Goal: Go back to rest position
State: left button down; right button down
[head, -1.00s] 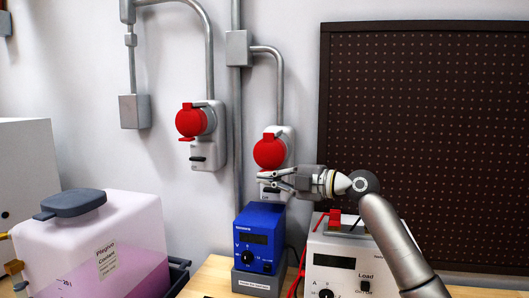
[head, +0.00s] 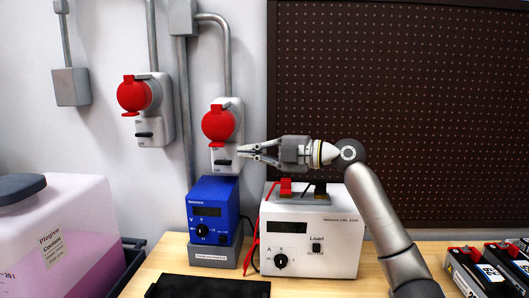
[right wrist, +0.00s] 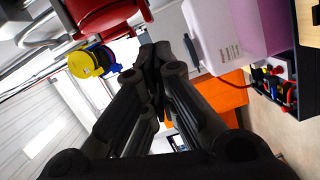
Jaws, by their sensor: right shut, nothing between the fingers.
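My right gripper (head: 243,151) reaches in from the right in the head view, with its fingertips beside the lower part of the right-hand wall socket (head: 225,158), near its switch. I cannot tell whether the tips touch the socket. The fingers are shut with nothing between them; they also show in the right wrist view (right wrist: 154,60). The socket has a red cap (head: 219,124). My left gripper is not in view.
A coolant tank (head: 58,240) is at left, batteries (head: 478,270) at right. A dark pegboard (head: 400,110) hangs behind.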

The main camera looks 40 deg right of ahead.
jog(key=shift+v, duration=1.85)
